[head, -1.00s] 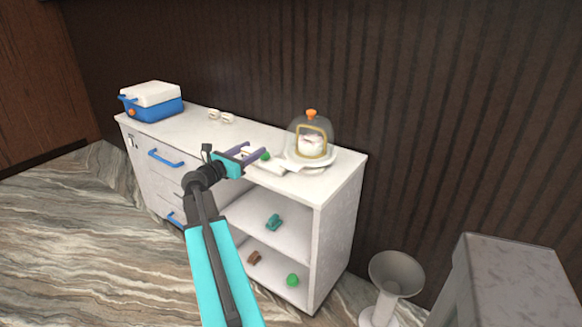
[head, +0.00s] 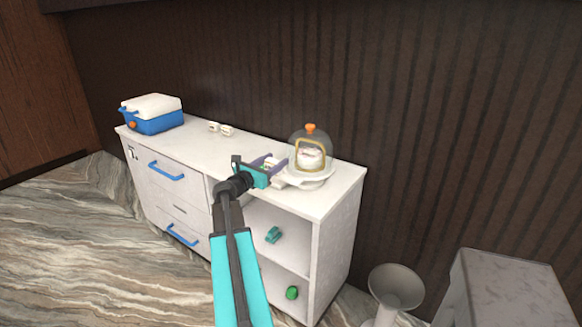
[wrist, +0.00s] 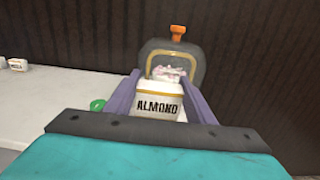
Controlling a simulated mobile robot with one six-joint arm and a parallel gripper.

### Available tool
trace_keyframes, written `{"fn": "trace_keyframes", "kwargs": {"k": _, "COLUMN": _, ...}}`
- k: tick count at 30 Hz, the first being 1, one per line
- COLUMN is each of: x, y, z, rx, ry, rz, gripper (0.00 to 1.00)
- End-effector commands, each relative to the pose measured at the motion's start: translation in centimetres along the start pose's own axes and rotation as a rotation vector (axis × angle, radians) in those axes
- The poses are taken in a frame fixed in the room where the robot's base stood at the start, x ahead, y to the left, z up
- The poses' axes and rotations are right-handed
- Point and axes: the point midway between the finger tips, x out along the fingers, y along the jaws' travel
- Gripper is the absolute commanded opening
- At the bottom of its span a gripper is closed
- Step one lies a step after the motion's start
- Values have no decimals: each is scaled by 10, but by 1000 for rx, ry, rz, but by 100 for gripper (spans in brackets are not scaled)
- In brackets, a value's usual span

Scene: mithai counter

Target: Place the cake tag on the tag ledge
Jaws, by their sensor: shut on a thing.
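My gripper (head: 274,162) is shut on the cake tag (wrist: 158,102), a small white block with dark lettering that seems to read ALMOND. In the wrist view the tag sits between my two purple fingers, facing the camera. In the head view it is small and partly hidden by the fingers. The glass cake dome (head: 322,140) with an orange knob and gold-edged opening stands on a white stand just right of my gripper, and behind the tag in the wrist view. A pale ledge (head: 281,183) juts from the stand's front left, partly hidden by my gripper.
Two small white tags (head: 220,129) lie on the white counter (head: 180,134) left of my gripper. A blue cooler (head: 153,115) stands at the far left. A green item (wrist: 97,104) is left of my fingers. The counter between tags and gripper is clear.

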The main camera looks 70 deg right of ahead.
Motion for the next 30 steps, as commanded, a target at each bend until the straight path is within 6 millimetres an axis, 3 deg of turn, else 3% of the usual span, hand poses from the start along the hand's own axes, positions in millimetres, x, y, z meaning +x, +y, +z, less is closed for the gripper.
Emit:
{"fn": "trace_keyframes", "kwargs": {"k": 6, "x": 36, "y": -19, "z": -3, "rx": 0, "ry": 1, "rz": -2, "gripper": 28}}
{"fn": "trace_keyframes", "kwargs": {"k": 12, "x": 58, "y": -32, "z": -5, "rx": -1, "ry": 0, "rz": -2, "gripper": 28}}
{"fn": "trace_keyframes", "kwargs": {"k": 30, "x": 62, "y": -34, "z": -15, "rx": -2, "ry": 2, "rz": 0, "gripper": 28}}
